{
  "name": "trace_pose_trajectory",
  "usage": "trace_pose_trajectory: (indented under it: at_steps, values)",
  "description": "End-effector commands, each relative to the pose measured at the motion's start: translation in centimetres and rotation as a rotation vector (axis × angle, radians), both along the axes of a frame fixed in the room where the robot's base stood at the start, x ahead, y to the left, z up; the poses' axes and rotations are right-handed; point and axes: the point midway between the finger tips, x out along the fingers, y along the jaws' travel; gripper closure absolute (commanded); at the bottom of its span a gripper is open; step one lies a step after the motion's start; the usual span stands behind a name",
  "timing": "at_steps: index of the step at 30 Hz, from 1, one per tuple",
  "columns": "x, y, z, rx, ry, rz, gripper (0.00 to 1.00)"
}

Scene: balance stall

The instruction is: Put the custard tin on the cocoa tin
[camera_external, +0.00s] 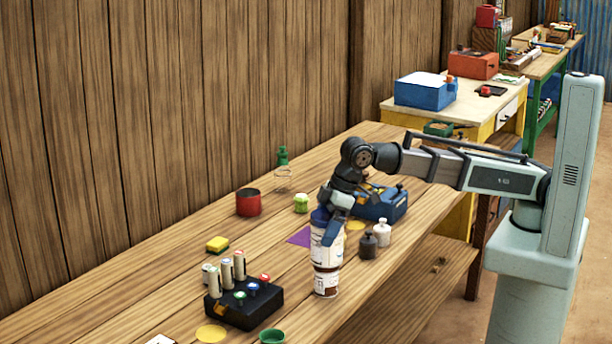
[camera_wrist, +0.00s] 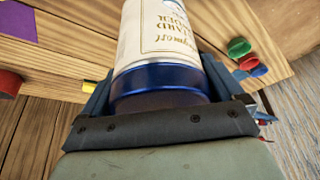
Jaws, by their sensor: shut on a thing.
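The custard tin (camera_external: 326,245), cream-labelled with a blue lid, is upright in my gripper (camera_external: 333,222), whose fingers are shut around its upper part. In the wrist view the custard tin (camera_wrist: 160,45) fills the middle, with its blue band between the fingers and its label lettering upside down. The cocoa tin (camera_external: 326,284), white and brown, stands upright on the bench directly below the custard tin. I see no clear gap between the two tins, but cannot tell if they touch. The cocoa tin is hidden in the wrist view.
A black box with pegs and coloured knobs (camera_external: 250,308) stands left of the tins. Dark (camera_external: 368,247) and pale (camera_external: 382,235) bottle-like pieces and a blue box (camera_external: 382,205) are to the right. A red pot (camera_external: 248,204) and green jar (camera_external: 301,204) stand behind.

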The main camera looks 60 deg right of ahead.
Motion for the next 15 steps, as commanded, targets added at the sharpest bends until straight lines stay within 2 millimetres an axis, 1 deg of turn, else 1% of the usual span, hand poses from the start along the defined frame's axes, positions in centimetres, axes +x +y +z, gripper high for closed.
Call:
trace_pose_trajectory:
  at_steps: [1,2,3,11,15]
  values:
    - [0.0,0.0,-0.14,0.0,0.0,0.0,0.49]
    - [-0.01,-0.01,-0.16,0.0,0.0,0.0,0.04]
    - [-0.01,-0.01,-0.13,0.0,0.0,0.0,0.0]
    - [0.01,0.01,-0.02,0.0,0.0,0.0,0.0]
    - [-0.14,-0.14,0.74,0.001,-0.001,0.0,0.0]
